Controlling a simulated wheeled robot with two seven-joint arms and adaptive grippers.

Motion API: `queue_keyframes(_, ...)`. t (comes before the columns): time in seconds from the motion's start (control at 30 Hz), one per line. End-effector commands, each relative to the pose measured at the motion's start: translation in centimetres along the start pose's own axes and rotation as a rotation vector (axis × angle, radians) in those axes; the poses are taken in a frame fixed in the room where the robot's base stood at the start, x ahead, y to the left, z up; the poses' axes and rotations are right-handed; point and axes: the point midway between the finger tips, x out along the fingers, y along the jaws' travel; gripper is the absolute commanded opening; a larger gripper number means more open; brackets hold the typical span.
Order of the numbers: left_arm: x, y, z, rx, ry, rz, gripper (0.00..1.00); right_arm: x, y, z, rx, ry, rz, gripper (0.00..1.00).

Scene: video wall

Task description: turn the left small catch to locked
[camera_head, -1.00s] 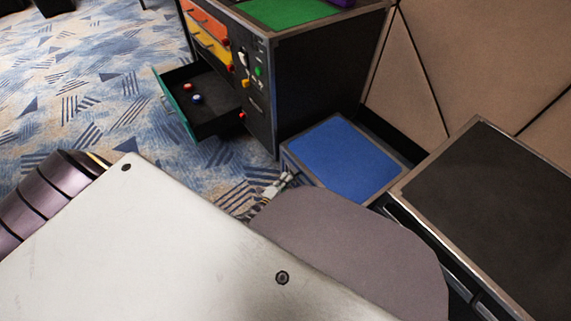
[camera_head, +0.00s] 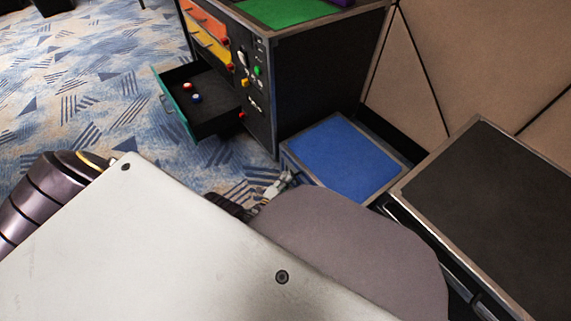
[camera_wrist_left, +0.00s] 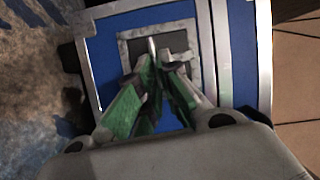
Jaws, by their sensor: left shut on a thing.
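In the left wrist view, the small catch (camera_wrist_left: 152,46) is a thin pale lever on a grey-framed plate (camera_wrist_left: 128,47) with a dark middle, set on a blue panel (camera_wrist_left: 100,50). My left gripper (camera_wrist_left: 155,62) has its green-padded fingers closed together on the lever, hiding its lower part. The lever points roughly upward in this view. In the head view, my left gripper (camera_head: 281,183) shows small at the front left side of a low blue-topped box (camera_head: 345,158). The catch itself is hidden there. My right gripper is not in view.
A dark cabinet (camera_head: 320,85) with a green top stands behind. Its open drawer (camera_head: 205,112) holds a red and a blue knob-like object. A dark-topped box (camera_head: 500,205) stands at the right. Patterned carpet (camera_head: 90,100) is clear at the left.

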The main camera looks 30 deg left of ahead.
Motion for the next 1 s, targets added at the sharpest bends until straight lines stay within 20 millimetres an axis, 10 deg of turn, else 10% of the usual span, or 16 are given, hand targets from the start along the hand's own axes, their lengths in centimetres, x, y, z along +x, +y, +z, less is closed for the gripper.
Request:
queue_keyframes(0.23,-0.24,0.14,-0.20,-0.001,0.003,0.001,0.00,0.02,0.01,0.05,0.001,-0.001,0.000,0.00)
queue_keyframes(0.4,-0.20,0.11,-0.17,-0.001,0.003,0.001,0.28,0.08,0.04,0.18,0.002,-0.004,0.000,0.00)
queue_keyframes(1.0,-0.38,0.17,-0.10,-0.001,0.002,0.000,0.28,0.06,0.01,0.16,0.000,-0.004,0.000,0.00)
